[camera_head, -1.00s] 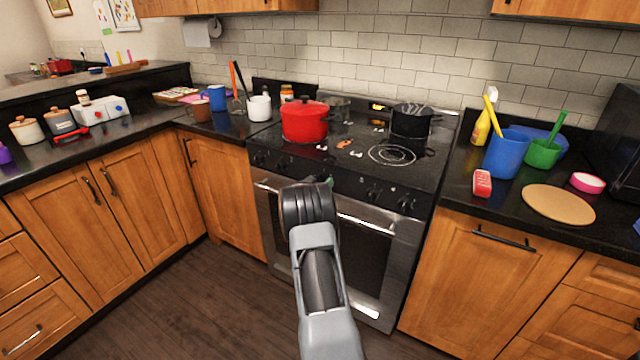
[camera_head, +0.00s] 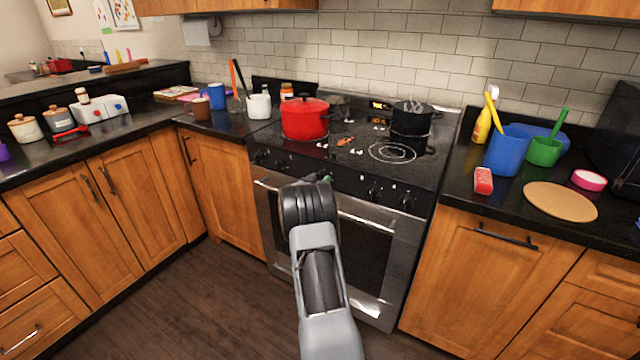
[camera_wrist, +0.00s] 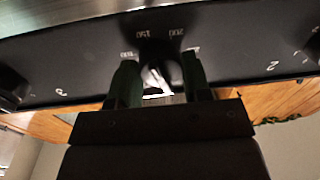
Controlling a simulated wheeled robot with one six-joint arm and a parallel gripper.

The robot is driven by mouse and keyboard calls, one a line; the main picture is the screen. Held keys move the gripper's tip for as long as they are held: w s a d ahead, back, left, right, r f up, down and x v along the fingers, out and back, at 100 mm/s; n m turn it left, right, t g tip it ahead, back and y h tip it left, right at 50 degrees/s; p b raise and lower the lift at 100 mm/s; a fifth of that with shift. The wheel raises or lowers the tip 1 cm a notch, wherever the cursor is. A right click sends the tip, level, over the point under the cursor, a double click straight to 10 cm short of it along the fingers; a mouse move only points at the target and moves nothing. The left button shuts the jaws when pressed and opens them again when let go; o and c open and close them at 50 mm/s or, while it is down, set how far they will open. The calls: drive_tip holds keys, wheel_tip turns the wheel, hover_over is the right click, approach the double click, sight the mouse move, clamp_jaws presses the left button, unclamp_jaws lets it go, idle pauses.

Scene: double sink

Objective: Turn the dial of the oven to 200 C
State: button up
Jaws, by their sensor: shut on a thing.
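The oven (camera_head: 335,245) has a black front panel with several knobs below the cooktop. In the wrist view its dial (camera_wrist: 157,58) is a dark knob with a white mark, and the numbers 100, 150 and 200 are printed around it. My gripper (camera_head: 325,178) is at the middle of the panel, with its green fingers (camera_wrist: 160,78) on either side of the dial, shut on it. The exact number the white mark points to is hard to read. In the head view my wrist hides the dial.
A red pot (camera_head: 304,120) and a black pot (camera_head: 411,121) stand on the cooktop. Other knobs (camera_head: 373,192) are on the panel to the right of my gripper. The oven's handle bar (camera_head: 365,223) runs below. The wooden floor (camera_head: 190,300) in front is clear.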

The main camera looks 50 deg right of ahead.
drive_tip(key=m+b, duration=0.1)
drive_tip(key=b, duration=0.1)
drive_tip(key=m+b, duration=0.4)
drive_tip(key=shift+w+f, duration=0.1)
drive_tip(key=shift+f, duration=0.2)
drive_tip(key=m+b, duration=0.1)
drive_tip(key=m, duration=0.1)
drive_tip(key=m+b, duration=0.2)
drive_tip(key=shift+r+h+b, duration=0.2)
drive_tip(key=shift+h+b, duration=0.1)
drive_tip(key=shift+r, duration=0.1)
drive_tip(key=o, duration=0.9)
drive_tip(key=shift+a, duration=0.15)
drive_tip(key=p+v, duration=0.1)
drive_tip(key=v, duration=1.2)
drive_tip(key=shift+a, duration=0.35)
